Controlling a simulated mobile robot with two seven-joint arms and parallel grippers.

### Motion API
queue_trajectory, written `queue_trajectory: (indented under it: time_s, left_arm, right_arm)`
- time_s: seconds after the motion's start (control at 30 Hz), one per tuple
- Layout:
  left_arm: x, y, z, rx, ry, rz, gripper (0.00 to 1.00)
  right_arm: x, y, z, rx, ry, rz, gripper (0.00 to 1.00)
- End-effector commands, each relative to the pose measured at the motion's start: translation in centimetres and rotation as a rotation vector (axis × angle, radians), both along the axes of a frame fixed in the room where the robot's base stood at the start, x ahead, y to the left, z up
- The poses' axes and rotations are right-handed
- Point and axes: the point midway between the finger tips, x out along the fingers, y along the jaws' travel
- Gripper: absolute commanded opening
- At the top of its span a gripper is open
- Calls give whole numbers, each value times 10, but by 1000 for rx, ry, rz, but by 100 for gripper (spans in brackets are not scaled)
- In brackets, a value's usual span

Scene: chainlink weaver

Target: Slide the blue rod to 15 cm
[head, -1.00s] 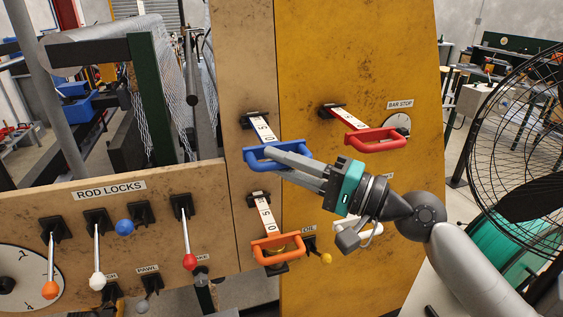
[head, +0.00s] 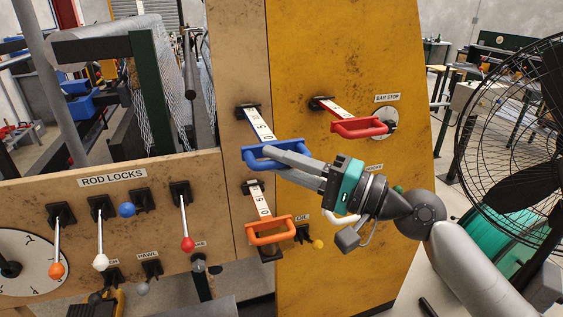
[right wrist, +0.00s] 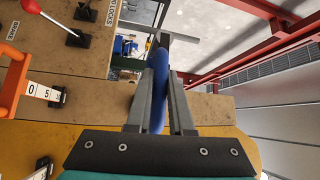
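The blue rod is a white scale strip (head: 261,127) running out of a black mount on the wooden panel to a blue U-shaped handle (head: 256,160). The digits 0 and 5 show on the strip; finer marks are too small to read. My right gripper (head: 272,152) is shut on the blue handle's bar. In the right wrist view the blue handle (right wrist: 160,88) lies between the two grey fingers, which seem to touch it on both sides. My left gripper is not in view.
An orange handle (head: 268,238) is below the blue one, and a red handle (head: 360,128) is to its upper right. Rod-lock levers with orange, white and red knobs (head: 188,244) stand at left. A caged fan (head: 515,150) is at right.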

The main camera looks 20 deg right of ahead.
Motion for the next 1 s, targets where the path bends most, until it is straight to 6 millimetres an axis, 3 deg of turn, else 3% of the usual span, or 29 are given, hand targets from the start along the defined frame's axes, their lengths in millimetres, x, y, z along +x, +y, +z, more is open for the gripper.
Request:
queue_trajectory:
  time_s: [0.03, 0.2, 0.3, 0.73, 1.0]
  left_arm:
    - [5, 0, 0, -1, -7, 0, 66]
    - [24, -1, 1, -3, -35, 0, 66]
    - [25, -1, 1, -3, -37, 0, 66]
    - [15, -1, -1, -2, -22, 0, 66]
    - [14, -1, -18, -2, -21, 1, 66]
  right_arm:
    - [1, -1, 0, 0, 1, -4, 22]
    - [1, -1, 0, 1, 0, -5, 41]
    - [1, -1, 0, 1, 0, -4, 50]
    - [0, -2, -1, 2, 1, -5, 50]
    - [-20, -23, -8, -1, 1, -5, 50]
